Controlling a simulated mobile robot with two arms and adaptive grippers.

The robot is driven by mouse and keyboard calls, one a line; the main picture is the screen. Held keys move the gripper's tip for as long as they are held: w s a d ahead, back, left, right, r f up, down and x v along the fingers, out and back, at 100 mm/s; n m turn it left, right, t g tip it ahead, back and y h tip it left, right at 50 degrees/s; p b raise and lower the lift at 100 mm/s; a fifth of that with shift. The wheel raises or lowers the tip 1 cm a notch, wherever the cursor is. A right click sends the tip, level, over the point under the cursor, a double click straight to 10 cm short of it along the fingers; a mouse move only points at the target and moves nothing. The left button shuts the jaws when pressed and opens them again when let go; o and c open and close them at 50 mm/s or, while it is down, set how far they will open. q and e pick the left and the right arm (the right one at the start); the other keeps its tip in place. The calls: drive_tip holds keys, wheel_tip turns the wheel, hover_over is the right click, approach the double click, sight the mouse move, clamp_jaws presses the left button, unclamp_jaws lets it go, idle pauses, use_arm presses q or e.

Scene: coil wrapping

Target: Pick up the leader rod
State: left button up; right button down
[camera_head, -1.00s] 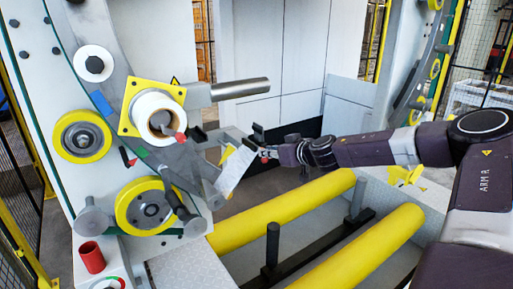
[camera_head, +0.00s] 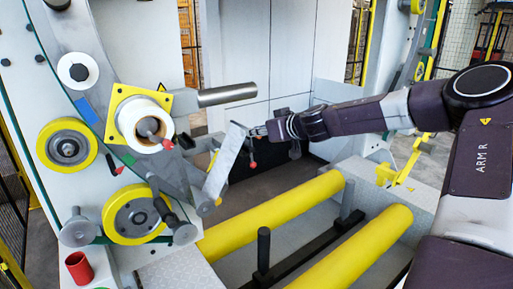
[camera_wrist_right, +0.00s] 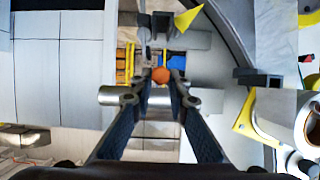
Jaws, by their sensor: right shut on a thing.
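The leader rod (camera_head: 252,159) shows in the head view as a short thin rod with a red tip, hanging below my right gripper (camera_head: 259,131). In the right wrist view an orange-red round end (camera_wrist_right: 161,75) lies between the fingertips of my right gripper (camera_wrist_right: 161,80), which is shut on the rod. The fingers hide most of the rod. A white sheet (camera_head: 224,165) reaches up from the lower roller area to just left of the gripper; I cannot tell whether it is attached to the rod. My left gripper is not in view.
A white roll (camera_head: 143,124) on a yellow square plate (camera_head: 120,95) stands left of the gripper. A grey metal bar (camera_head: 228,94) sticks out above the sheet. Two yellow rollers (camera_head: 270,215) lie below, with open space between them and my right arm.

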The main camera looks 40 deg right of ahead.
wheel_tip(320, 180, up, 11)
drive_tip(key=shift+r, duration=0.15)
idle(0.4)
wheel_tip(320, 180, down, 16)
drive_tip(key=b, duration=0.7)
idle(1.2)
drive_tip(key=shift+r, duration=0.2)
drive_tip(key=shift+p, duration=0.35)
drive_tip(key=shift+a, duration=0.15)
idle(0.3)
